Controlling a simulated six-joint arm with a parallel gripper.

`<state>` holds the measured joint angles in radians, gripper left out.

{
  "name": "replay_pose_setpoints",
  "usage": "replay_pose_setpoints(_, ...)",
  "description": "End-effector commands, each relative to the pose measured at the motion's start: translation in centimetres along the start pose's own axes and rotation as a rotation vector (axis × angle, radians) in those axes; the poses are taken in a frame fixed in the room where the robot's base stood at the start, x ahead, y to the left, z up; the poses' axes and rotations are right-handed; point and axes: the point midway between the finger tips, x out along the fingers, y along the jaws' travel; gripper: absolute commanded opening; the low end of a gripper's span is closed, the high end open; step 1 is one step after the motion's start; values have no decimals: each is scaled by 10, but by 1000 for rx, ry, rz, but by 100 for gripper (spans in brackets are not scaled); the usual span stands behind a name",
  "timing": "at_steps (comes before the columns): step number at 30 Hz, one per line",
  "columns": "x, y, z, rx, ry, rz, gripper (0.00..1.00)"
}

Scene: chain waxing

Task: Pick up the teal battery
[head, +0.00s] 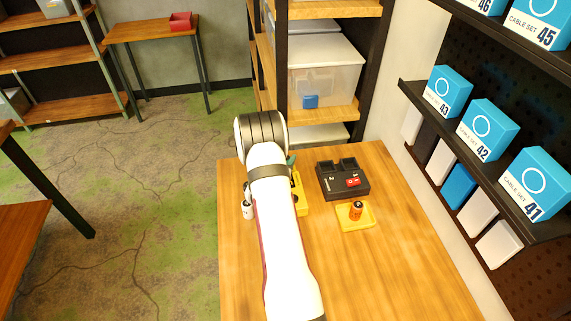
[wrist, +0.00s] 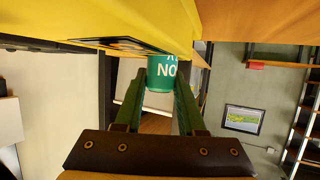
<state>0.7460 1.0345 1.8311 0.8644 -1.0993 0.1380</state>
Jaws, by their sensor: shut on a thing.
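The teal battery (wrist: 160,74) shows in the wrist view as a teal cylinder with white lettering. Its upper part in that view is cut off by a yellow thing with a dark label (wrist: 110,28). My gripper (wrist: 160,92) has its two green fingers on either side of the battery and is shut on it. In the head view my white arm hides most of the gripper and the battery. A small teal-green bit (head: 291,159) shows beside the arm; I cannot tell whether it is a finger or the battery.
A yellow thing (head: 300,194) stands partly behind my arm on the table (head: 410,270). Right of it are a black charger-like box (head: 342,183) and an orange battery (head: 356,210) on a yellow tray (head: 346,224). A small white thing (head: 247,209) stands left. The table's front right is clear.

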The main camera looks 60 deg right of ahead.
Motion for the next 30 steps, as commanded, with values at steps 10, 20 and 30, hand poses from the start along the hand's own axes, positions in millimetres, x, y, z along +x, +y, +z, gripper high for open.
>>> replay_pose_setpoints(10, 0, 0, 0, 0, 1, 0, 0)
replay_pose_setpoints(20, -10, 0, -26, 3, 4, -1, 0)
replay_pose_setpoints(30, -43, 64, -68, 3, 2, 5, 0)
